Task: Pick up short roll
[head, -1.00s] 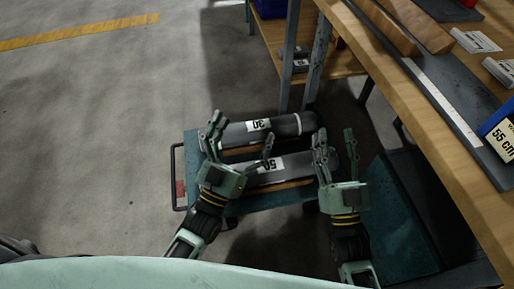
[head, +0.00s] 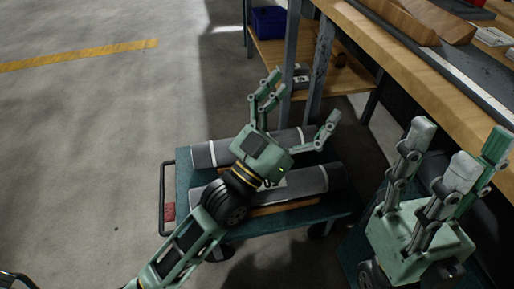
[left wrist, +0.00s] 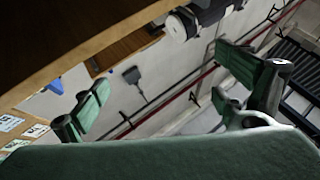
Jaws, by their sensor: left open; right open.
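Two grey rolls lie side by side on a low teal cart (head: 179,184). The far roll (head: 202,156) looks shorter than the near roll (head: 318,181). My left gripper (head: 301,100) is open and empty. My right gripper (head: 458,150) is open and empty, to the right of the cart, fingers up.
A wooden workbench (head: 408,70) with grey metal legs (head: 318,68) stands behind and right of the cart. A blue bin (head: 268,20) sits on its lower shelf. The cart handle (head: 163,200) is at its left.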

